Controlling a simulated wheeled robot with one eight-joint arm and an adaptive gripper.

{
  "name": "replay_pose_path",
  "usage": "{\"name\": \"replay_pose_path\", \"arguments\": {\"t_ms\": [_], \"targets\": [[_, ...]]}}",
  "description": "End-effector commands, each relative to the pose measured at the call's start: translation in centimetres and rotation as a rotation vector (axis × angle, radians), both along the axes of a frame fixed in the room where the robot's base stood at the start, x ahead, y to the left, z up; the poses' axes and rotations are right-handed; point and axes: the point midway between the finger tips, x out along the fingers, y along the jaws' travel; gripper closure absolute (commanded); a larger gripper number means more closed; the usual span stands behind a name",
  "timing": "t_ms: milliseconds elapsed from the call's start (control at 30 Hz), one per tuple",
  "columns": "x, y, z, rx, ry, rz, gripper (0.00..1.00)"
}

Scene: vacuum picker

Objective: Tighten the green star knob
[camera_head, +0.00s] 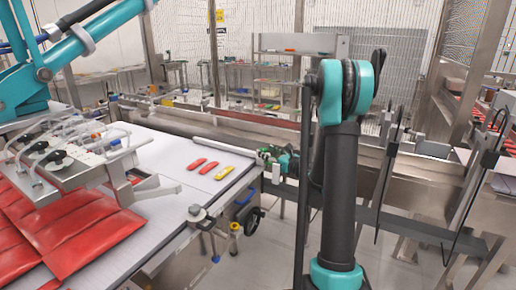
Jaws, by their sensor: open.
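My dark arm with teal joints rises in the foreground and reaches over its elbow to the far right edge of the white conveyor belt (165,165). My gripper (268,157) is small and dark there, at the belt's edge, open. A small green part (261,153) shows right at the gripper and may be the green star knob. It is too small to tell its star shape, or whether the fingers touch it or stand around it. My wrist and forearm hide part of this area.
Two red items (204,167) and a yellow one (223,173) lie on the belt near the gripper. A teal picker arm (95,35) with a suction head (70,150) hangs over red packs (85,240) at left. Metal rails (400,170) run behind my arm.

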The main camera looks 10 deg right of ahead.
Motion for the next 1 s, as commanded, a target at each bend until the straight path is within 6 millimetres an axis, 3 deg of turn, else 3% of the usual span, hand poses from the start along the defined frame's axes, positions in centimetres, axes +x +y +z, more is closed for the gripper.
{"name": "replay_pose_path", "arguments": {"t_ms": [300, 767, 1000], "targets": [[4.3, 2.8, 0.0, -0.001, -0.001, 0.002, 0.48], [5.4, 3.5, 0.0, -0.001, -0.001, 0.000, 0.48], [5.4, 3.5, 0.0, -0.001, -0.001, 0.000, 0.75]]}}
